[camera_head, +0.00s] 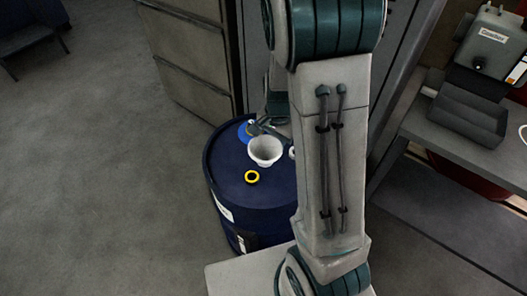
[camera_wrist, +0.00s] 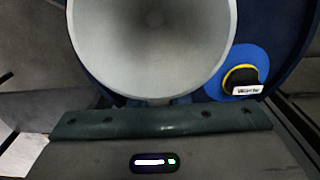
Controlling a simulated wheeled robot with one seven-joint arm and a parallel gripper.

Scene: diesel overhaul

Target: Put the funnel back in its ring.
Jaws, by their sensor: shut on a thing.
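The funnel (camera_head: 265,150) is pale grey-white with a wide round mouth facing up. My gripper (camera_head: 262,129) is at its far side and shut on it, over the top of a dark blue drum. In the wrist view the funnel (camera_wrist: 150,45) fills the upper middle, just beyond my gripper (camera_wrist: 160,104). Its spout is hidden, so I cannot tell whether it touches the drum. I cannot identify a holding ring for the funnel.
The blue drum (camera_head: 228,178) stands beside grey cabinets (camera_head: 185,50). A bright blue disc (camera_head: 243,133) shows on its top. The wrist view shows a yellow-rimmed black cap (camera_wrist: 241,77) with a label. A bench (camera_head: 450,140) with a grey machine (camera_head: 490,50) is right.

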